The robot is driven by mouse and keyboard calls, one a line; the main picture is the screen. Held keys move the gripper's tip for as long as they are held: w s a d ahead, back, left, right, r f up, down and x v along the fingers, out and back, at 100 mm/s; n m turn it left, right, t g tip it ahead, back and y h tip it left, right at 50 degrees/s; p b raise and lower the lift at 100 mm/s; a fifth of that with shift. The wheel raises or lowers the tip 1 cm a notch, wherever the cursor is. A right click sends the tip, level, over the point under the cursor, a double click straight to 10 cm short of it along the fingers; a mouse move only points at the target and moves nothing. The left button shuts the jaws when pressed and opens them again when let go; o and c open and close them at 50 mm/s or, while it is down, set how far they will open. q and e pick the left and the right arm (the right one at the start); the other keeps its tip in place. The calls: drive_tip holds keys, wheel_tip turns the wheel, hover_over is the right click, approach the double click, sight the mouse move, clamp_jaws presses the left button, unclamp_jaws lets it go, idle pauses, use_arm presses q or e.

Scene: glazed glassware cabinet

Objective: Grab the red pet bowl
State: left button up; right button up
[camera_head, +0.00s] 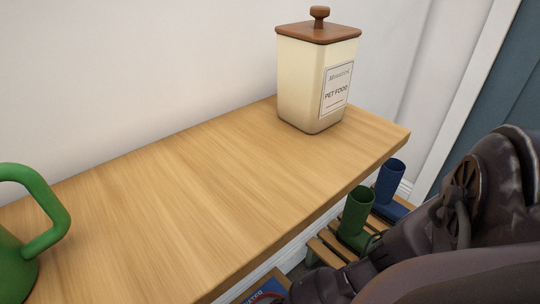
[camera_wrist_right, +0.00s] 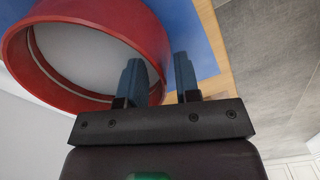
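The red pet bowl (camera_wrist_right: 88,18) fills the upper left of the right wrist view, with a pale grey inside. A small red edge of it shows at the bottom of the head view (camera_head: 268,294), mostly hidden by my right arm. My right gripper (camera_wrist_right: 160,72) is at the bowl's rim, one finger over the inside and the other outside. Contact itself is hard to see. The bowl is over a blue mat (camera_wrist_right: 203,40). My left gripper is not in view.
A pet food canister (camera_head: 315,75) stands on the wooden top (camera_head: 210,180). A green watering can or jug (camera_head: 55,215) is at the left. Green boots (camera_head: 355,215) and blue boots (camera_head: 388,185) stand on a slatted rack (camera_head: 325,250) below, beside my right arm.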

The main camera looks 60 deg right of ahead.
clamp_jaws()
drive_tip(key=shift+r, duration=0.15)
